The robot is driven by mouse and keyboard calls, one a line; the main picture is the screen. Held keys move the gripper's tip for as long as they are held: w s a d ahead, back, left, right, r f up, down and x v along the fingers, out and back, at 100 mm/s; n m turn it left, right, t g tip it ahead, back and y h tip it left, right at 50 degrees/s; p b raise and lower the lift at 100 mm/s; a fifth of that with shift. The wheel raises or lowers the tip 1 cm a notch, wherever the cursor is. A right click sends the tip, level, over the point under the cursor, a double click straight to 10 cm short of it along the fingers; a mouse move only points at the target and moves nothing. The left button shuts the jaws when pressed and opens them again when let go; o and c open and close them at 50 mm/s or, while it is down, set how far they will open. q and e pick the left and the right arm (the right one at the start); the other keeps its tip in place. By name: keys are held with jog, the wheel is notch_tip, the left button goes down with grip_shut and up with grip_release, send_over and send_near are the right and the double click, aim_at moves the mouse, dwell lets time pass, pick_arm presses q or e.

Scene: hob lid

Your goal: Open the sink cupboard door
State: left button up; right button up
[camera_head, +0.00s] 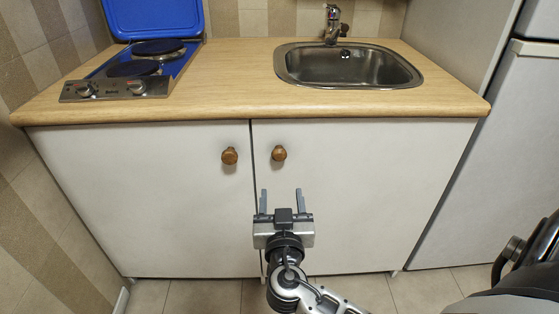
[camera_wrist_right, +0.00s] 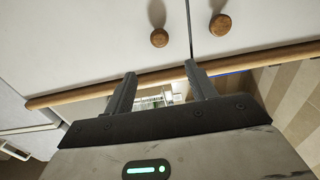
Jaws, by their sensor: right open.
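The sink cupboard door (camera_head: 365,190) is the white right-hand door under the sink and is closed. Its round wooden knob (camera_head: 279,153) sits near its upper left corner. The knob also shows in the right wrist view (camera_wrist_right: 160,38), where the scene appears upside down. My right gripper (camera_head: 281,197) is open and empty, with its fingers pointing toward the cupboard. In the head view its fingertips appear below the knob, and they are apart from it. My left gripper is not in view.
The left cupboard door (camera_head: 140,195) is closed, with its own wooden knob (camera_head: 229,156) close by. The wooden worktop (camera_head: 235,80) overhangs both doors and carries a sink (camera_head: 345,66) and a blue hob (camera_head: 145,70) with its lid up. A fridge (camera_head: 490,150) stands at the right.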

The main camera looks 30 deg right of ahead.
aim_at(279, 156)
jog(key=p+x, duration=0.1)
jog(key=x, duration=1.3)
jog(key=shift+w+d, duration=0.1)
jog(key=shift+w, duration=0.3)
jog(key=shift+c, duration=0.3)
